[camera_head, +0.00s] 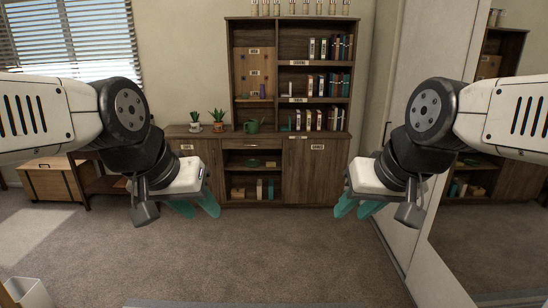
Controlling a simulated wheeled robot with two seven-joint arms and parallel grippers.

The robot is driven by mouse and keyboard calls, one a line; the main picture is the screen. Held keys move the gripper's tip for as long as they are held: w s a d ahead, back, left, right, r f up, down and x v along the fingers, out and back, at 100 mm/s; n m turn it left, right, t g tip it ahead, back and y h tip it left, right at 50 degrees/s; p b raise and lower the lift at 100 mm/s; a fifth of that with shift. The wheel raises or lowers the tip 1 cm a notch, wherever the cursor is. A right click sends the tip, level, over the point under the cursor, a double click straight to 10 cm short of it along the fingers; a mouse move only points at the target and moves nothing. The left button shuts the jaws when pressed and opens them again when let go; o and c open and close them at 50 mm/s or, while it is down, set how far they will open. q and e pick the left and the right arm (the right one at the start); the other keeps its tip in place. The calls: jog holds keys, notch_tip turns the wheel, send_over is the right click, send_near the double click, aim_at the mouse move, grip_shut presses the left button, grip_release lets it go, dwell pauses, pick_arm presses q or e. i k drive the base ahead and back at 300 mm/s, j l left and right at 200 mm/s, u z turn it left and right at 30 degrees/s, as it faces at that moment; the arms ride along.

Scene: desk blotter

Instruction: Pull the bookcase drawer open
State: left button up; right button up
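The bookcase (270,60) is dark wood and stands against the back wall, with open shelves above and a wider base below. Its drawer (253,144) is a narrow front with a small pale label, just under the counter top, and looks closed. My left gripper (203,211) has teal fingers spread apart and empty, in the air well in front of the bookcase at left of centre. My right gripper (352,210) is also spread and empty, in the air at right of centre. Neither gripper touches the bookcase.
A green watering can (253,127) and two potted plants (218,120) stand on the counter. Books fill the right shelves. A wooden chest (52,180) is at left. A mirror (495,215) is on the right. The carpet (270,250) between me and the bookcase is clear.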

aim_at(227, 144)
jog(key=i, duration=2.05)
jog(key=i+l+u, duration=0.15)
jog(key=i+u, duration=0.25)
jog(key=i, duration=0.3)
jog(key=i+l+u, duration=0.35)
jog(key=i, duration=0.35)
jog(key=i+l+u, duration=0.4)
jog(key=i+l, duration=0.2)
